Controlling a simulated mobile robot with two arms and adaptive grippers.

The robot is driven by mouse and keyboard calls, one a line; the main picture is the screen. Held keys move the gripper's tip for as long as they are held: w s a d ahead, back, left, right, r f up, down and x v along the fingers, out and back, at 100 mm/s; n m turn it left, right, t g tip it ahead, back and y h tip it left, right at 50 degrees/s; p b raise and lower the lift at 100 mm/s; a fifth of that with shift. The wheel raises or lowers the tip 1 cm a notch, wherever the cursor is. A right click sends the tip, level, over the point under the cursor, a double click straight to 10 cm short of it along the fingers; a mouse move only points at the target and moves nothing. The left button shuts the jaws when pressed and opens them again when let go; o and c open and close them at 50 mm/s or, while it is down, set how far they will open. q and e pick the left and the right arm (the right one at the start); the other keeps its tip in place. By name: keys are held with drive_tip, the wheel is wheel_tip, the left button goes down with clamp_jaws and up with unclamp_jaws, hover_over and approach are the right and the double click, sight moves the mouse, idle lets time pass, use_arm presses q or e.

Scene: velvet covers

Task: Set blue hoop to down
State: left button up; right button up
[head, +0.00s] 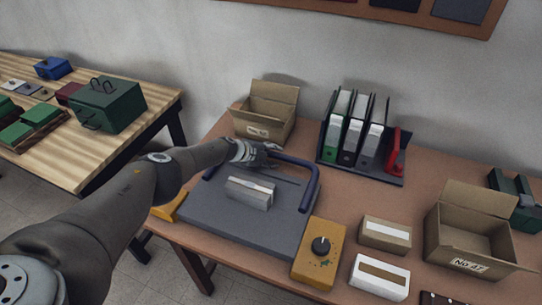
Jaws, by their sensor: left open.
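The blue hoop (311,188) is a dark blue bent bar on a flat grey base plate (240,232). Its right leg rises from the plate's right side and its crossbar runs left along the back. I cannot tell its exact tilt from this angle. A light grey block (250,193) sits on the middle of the plate. My left gripper (270,152) is open at the left part of the crossbar; I cannot tell whether it touches the bar. My left arm hides part of the hoop's left side. My right gripper is not in view.
A yellow box with a black knob (318,262) adjoins the plate's front right. Open cardboard boxes (264,122) (468,240), a binder rack (360,170) and small cartons (385,235) stand around on the brown table. A wooden table with a green box (108,106) is at left.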

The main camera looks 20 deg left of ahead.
use_arm(q)
drive_tip(key=shift+v, duration=1.05)
drive_tip(key=shift+s+a+r, duration=0.3)
drive_tip(key=shift+s+r, duration=0.05)
drive_tip(key=shift+s, duration=0.05)
drive_tip(key=v, duration=0.6)
drive_tip(key=shift+s+a+r, duration=0.2)
drive_tip(key=shift+r, duration=0.05)
drive_tip(key=shift+v, duration=1)
